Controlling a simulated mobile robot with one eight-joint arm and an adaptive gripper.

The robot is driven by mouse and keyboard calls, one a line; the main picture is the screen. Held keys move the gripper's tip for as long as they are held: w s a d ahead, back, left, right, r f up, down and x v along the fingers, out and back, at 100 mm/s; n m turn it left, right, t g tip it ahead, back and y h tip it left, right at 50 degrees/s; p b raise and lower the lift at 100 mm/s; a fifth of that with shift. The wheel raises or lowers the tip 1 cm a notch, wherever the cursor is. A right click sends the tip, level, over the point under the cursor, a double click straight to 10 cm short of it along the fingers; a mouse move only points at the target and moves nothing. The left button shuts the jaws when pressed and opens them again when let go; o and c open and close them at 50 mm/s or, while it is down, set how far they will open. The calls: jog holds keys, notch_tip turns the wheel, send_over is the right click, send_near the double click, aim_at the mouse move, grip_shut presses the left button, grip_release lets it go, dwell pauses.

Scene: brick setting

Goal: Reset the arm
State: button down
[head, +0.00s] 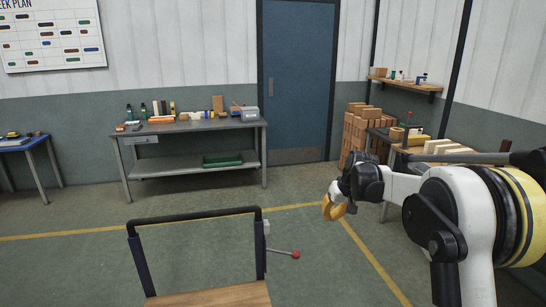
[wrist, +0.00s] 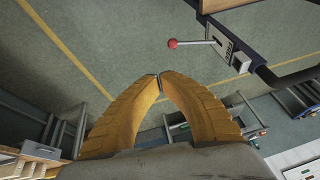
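My gripper (head: 334,207) shows in the head view at the end of my white arm, right of the middle, above the open floor. Its yellow fingers point down. In the wrist view the two ribbed yellow fingers of my gripper (wrist: 159,76) meet or nearly meet at their tips. Nothing shows between them. It holds no object that I can see.
A cart with a black handle (head: 195,215) and wooden top (head: 215,296) stands in front; a red-knobbed lever (head: 294,254) sticks out. A workbench (head: 190,128) stands at the back wall by a blue door (head: 296,80). Stacked bricks (head: 352,135) are at the right. Floor between is clear.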

jog(key=s+a+r+t+h, duration=0.1)
jog(key=s+r, duration=0.5)
jog(key=s, duration=0.4)
jog(key=s+a+r, duration=0.1)
jog(key=s+r, duration=0.4)
jog(key=s, duration=0.5)
jog(key=s+f, duration=0.2)
jog(key=s, duration=0.9)
jog(key=s+f+m+t+h, duration=0.1)
jog(key=s+f, duration=0.2)
jog(key=s, duration=0.8)
jog(key=shift+a, duration=0.35)
jog(key=shift+t, duration=0.3)
